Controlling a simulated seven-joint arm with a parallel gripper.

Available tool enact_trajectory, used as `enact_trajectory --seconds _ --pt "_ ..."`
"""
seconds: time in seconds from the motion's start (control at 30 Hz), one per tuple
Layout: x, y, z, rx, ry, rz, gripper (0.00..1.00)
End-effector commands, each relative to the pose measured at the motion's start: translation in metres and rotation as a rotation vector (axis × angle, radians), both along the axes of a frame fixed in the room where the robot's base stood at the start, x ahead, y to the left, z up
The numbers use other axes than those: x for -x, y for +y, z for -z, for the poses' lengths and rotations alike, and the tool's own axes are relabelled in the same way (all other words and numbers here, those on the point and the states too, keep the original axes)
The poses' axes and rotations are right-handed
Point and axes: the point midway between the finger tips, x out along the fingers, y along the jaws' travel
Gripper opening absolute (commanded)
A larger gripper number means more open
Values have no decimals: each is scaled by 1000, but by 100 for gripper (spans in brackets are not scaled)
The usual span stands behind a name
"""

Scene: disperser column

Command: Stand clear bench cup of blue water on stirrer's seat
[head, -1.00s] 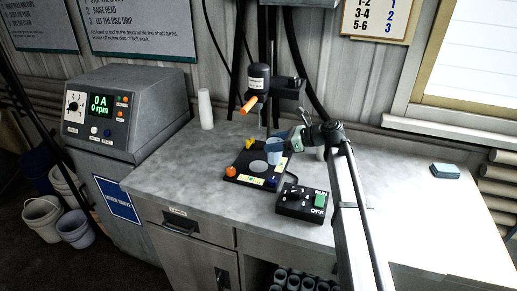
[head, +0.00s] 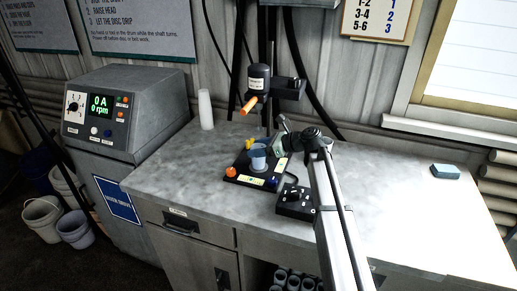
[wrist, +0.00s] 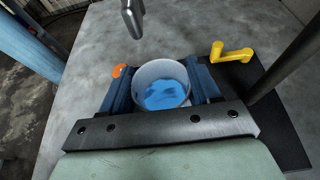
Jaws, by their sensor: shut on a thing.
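The clear bench cup (head: 258,158) shows in the head view over the round pale seat of the stirrer's black base (head: 244,181). I cannot tell whether its bottom touches the seat, which it mostly hides. In the wrist view the cup (wrist: 160,71) looks upright, with blue water (wrist: 165,95) inside. My gripper (wrist: 160,82) is shut on the cup, with one blue finger on each side of it. In the head view my gripper (head: 272,152) reaches the cup from the right.
The stirrer's motor head with an orange handle (head: 249,105) hangs above and behind the cup. A switch box (head: 294,202) stands close at the front right, partly under my arm.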

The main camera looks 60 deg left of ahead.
Motion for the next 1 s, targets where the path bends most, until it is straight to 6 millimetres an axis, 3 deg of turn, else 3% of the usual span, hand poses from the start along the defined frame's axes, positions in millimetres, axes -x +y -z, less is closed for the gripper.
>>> enact_trajectory --seconds 0.23,0.27,0.5,0.83,1.0 --pt "0 0 3 0 0 0 24" --pt "0 0 3 0 0 0 64" --pt "0 0 3 0 0 0 86" --pt "0 0 -1 0 0 0 87" --pt "-13 -13 -7 1 0 1 87"
